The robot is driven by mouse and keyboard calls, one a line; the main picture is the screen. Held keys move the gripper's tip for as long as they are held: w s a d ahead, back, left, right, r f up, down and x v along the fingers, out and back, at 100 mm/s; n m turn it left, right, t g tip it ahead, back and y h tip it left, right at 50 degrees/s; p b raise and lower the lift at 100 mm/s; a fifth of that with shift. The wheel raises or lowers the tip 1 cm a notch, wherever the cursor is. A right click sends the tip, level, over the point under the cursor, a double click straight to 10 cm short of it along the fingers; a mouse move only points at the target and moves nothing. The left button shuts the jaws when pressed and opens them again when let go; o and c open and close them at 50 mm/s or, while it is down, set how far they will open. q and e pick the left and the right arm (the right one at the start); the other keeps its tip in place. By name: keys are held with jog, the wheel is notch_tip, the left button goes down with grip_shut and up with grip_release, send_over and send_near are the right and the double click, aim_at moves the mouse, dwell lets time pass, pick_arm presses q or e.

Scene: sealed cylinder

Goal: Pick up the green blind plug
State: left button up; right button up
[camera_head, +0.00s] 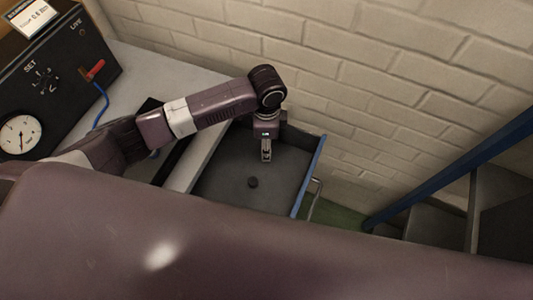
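A small, dark, round object (253,183) lies on the floor of a grey, blue-edged drawer or tray (220,190). It may be the blind plug, but its colour looks nearly black and I cannot confirm green. My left gripper (266,157) points down over the drawer, above and slightly right of the dark object in the picture, apart from it. Its fingers look narrow and close together, and whether they are open or shut is unclear. Nothing shows between them. My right gripper is not in view.
A black control box (50,85) with a gauge, a dial and a red lever stands on the grey worktop (165,75) at left. A blue hose (101,105) runs from it. A brick wall (380,80) is behind; a blue rail (450,165) and dark steps are at right.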

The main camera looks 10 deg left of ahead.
pick_arm(q)
notch_tip(320, 180, down, 5)
jog(key=shift+w+f+p, duration=0.1)
jog(key=shift+p, duration=0.45)
jog(key=shift+c, duration=0.6)
grip_shut()
